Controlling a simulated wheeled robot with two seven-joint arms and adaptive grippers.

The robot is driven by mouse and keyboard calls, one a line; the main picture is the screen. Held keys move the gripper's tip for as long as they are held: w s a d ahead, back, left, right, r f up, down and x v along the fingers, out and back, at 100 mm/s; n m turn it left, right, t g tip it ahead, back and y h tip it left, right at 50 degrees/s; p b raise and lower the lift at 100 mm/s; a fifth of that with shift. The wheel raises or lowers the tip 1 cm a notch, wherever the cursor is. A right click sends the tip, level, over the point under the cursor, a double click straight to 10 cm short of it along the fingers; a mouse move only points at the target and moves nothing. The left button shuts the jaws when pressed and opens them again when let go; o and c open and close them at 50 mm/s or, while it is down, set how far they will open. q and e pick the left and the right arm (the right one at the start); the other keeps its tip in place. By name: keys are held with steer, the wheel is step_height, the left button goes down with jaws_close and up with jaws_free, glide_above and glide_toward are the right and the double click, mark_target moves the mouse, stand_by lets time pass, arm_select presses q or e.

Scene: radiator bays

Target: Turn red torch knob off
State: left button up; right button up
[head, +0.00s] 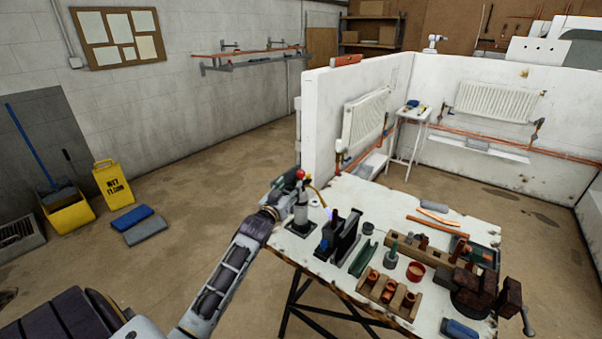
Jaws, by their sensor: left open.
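A torch (301,213) with a pale upright body stands at the near left corner of the white workbench (345,195). Its small round red knob (300,174) is on top, and a thin brass-coloured tube curves off to its right. My left gripper (287,183) is open at the torch's left side, close to the knob. Its fingers are small and partly hidden, so I cannot tell whether they touch the knob. My right gripper is out of view.
Right of the torch stand dark upright holders (338,235), a block with copper fittings (389,292) and a vise (486,290). White bay walls with radiators (366,118) rise behind. A yellow wet-floor sign (113,184) stands on the open floor at left.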

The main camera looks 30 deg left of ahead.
mark_target(299, 174)
arm_select(q)
steer(key=shift+w+a, duration=0.2)
steer(key=shift+w, duration=0.85)
steer(key=shift+w+a, duration=0.2)
steer(key=shift+w, duration=0.85)
steer(key=shift+w+a+p, duration=0.2)
steer(key=shift+w+p, duration=0.05)
steer(key=shift+w, duration=0.9)
steer(key=shift+w+a+p, duration=0.2)
steer(key=shift+w+a, duration=0.05)
steer(key=shift+w, duration=0.9)
steer(key=shift+w+a+p, duration=0.2)
steer(key=shift+w+p, duration=0.05)
steer(key=shift+w, duration=0.9)
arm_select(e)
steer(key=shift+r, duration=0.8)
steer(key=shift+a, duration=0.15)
arm_select(q)
steer(key=c, duration=1)
steer(key=shift+c, duration=0.2)
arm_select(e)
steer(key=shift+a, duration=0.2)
